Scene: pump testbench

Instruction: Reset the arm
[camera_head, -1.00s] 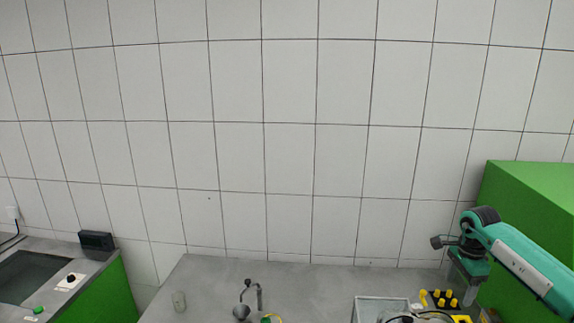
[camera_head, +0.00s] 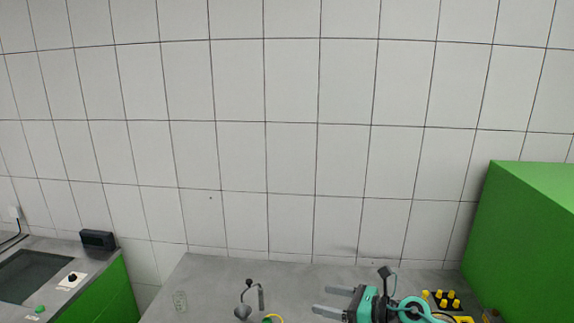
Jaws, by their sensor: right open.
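My right gripper (camera_head: 322,300) is at the bottom of the head view, right of the middle, over the grey bench. Its two grey fingers point left and stand apart, with nothing between them. The teal wrist of my right arm (camera_head: 368,304) is just right of the fingers, and the rest of the arm runs out at the bottom edge. My left gripper does not show.
A green block (camera_head: 525,220) stands at the right. A sink counter (camera_head: 85,290) is at left.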

